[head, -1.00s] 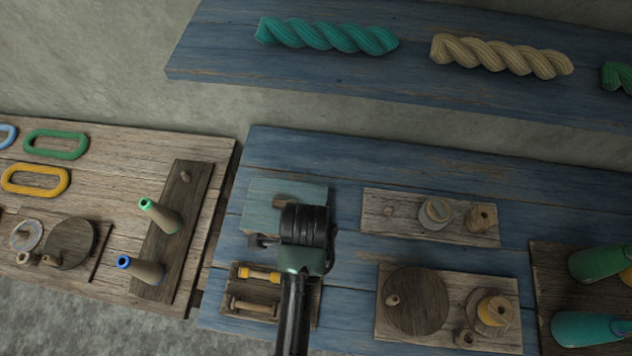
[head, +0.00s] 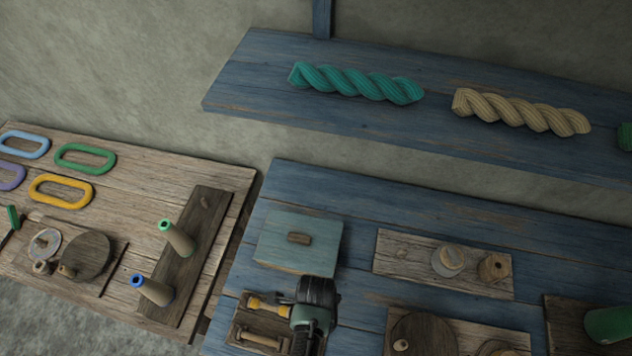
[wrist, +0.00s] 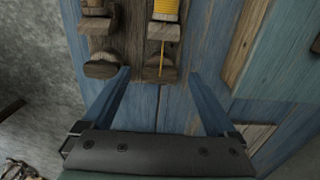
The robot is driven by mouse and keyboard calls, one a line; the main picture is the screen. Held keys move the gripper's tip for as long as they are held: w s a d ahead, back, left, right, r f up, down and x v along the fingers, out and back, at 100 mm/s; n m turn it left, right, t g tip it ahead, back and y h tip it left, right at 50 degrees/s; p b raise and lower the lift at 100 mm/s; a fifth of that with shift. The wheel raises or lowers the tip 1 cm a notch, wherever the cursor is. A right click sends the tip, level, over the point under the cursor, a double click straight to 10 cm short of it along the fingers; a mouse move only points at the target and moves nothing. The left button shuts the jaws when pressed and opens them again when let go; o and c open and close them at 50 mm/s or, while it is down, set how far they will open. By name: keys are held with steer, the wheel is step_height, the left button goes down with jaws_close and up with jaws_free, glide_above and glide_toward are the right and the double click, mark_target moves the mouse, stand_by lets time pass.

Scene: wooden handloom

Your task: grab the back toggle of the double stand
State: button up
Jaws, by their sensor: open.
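The double stand (head: 240,325) is a small dark wooden tray on the blue table, holding two wooden toggles side by side. The back toggle (head: 259,304) has a yellow winding; the front toggle (head: 261,341) is bare wood. In the wrist view the yellow-wound back toggle (wrist: 165,10) is at top centre with a thread trailing from it, and the bare front toggle (wrist: 95,6) is left of it. My gripper (wrist: 160,76) is open and empty. In the head view my gripper (head: 284,300) partly hides the stand's right end.
A pale blue box (head: 285,262) with a wooden handle (head: 299,239) lies just behind the stand. Wooden boards with spools and a disc (head: 424,335) lie to the right. A plank with two cones (head: 180,240) stands on the left table, across a gap.

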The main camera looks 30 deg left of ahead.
steer(key=shift+f, duration=0.35)
steer(key=c, duration=1.4)
